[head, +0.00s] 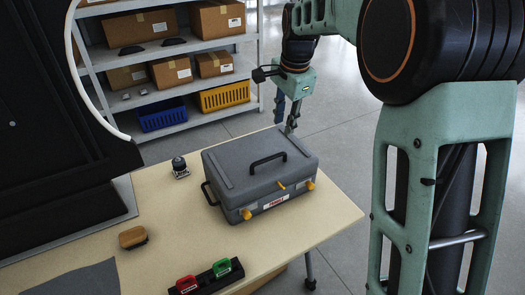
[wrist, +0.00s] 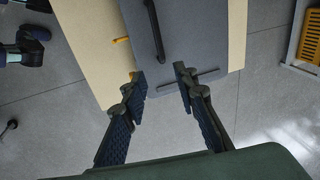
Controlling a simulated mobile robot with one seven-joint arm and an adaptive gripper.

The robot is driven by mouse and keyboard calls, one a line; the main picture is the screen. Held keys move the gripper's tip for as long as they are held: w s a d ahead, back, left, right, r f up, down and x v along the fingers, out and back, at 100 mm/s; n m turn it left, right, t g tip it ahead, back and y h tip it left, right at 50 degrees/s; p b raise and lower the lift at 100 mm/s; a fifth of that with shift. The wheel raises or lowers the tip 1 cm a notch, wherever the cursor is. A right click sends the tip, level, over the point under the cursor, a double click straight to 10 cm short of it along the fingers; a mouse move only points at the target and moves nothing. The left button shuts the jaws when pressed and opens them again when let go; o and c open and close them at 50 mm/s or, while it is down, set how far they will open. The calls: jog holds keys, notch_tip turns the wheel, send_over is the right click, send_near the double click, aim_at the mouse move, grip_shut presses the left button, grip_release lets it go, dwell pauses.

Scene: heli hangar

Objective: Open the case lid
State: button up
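The grey case (head: 258,170) lies shut on the table, with a black handle (head: 268,160) on its lid and yellow latches (head: 246,214) on its front side. The wrist view shows part of the grey lid (wrist: 195,30), its black handle (wrist: 154,30) and a yellow piece (wrist: 122,40) at the lid's edge. My gripper (wrist: 160,78) is open and empty, its two fingers apart over the end of the case. In the head view my gripper (head: 291,128) is just behind the case's far right corner. I cannot tell whether a finger touches the case.
The pale table (head: 315,222) also holds a small dark device (head: 180,167), a brown block (head: 132,237), and a black holder (head: 208,280) with red and green items. A shelf (head: 185,90) with boxes and bins stands behind. The floor to the right is clear.

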aim_at(269, 158)
jog(key=shift+m, duration=0.3)
jog(key=a+f, duration=0.1)
jog(key=f, duration=0.3)
jog(key=a+f, duration=0.1)
jog(key=f, duration=0.3)
jog(key=w+a+f, duration=0.1)
jog(key=a+f, duration=0.1)
jog(key=f, duration=0.3)
jog(key=shift+c, duration=0.3)
grip_shut()
